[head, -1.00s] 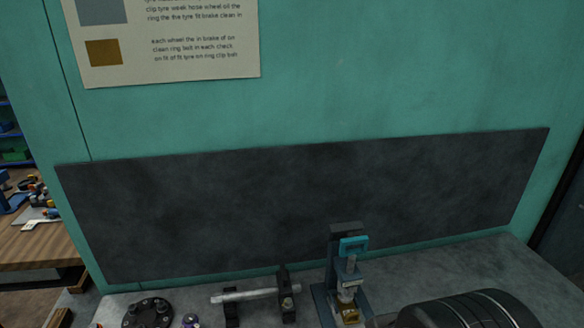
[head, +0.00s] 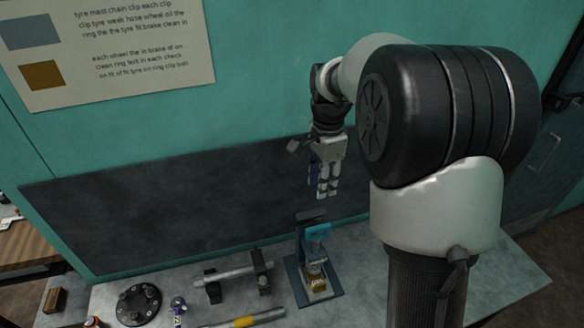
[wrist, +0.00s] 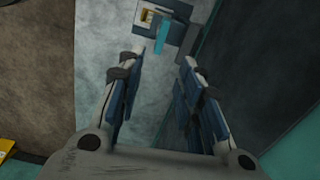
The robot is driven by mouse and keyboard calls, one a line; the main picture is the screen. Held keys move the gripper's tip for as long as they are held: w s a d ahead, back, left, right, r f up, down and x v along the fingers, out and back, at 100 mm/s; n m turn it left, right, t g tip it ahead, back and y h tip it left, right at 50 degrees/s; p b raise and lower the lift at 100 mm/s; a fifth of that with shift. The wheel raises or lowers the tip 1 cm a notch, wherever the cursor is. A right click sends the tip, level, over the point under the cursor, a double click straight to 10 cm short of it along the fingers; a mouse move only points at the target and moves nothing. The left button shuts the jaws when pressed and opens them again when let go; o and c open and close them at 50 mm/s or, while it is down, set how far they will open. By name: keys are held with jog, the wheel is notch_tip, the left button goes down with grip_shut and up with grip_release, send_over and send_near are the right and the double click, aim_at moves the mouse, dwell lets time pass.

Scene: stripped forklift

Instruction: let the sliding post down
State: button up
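The press-like stand (head: 293,277) is on the grey bench, with a dark blue-grey base and upright. Its sliding post (head: 315,267) is pale and stands above a brass-coloured block (head: 318,284). A teal handle (head: 318,232) is at the post's top. My gripper (head: 325,194) points down, above and slightly behind the stand, apart from it. In the wrist view my gripper (wrist: 160,62) has its fingers spread with nothing between them. The teal handle (wrist: 162,36) shows beyond the fingertips, near the top edge. The post's lower end is too small to tell clearly.
A pale rod on dark supports (head: 235,276) stands left of the stand. A yellow-banded tool (head: 244,322) lies in front. A dark round flange (head: 138,304) and a small purple-and-white item (head: 178,306) are farther left. A dark panel (head: 160,222) rises behind the bench.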

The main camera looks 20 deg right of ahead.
aim_at(318, 227)
jog(key=shift+m, duration=0.4)
jog(key=f, duration=0.6)
jog(key=f+b, duration=0.1)
jog(key=f, duration=1.1)
jog(key=shift+w+d, duration=0.3)
jog(key=shift+w, duration=0.1)
grip_shut()
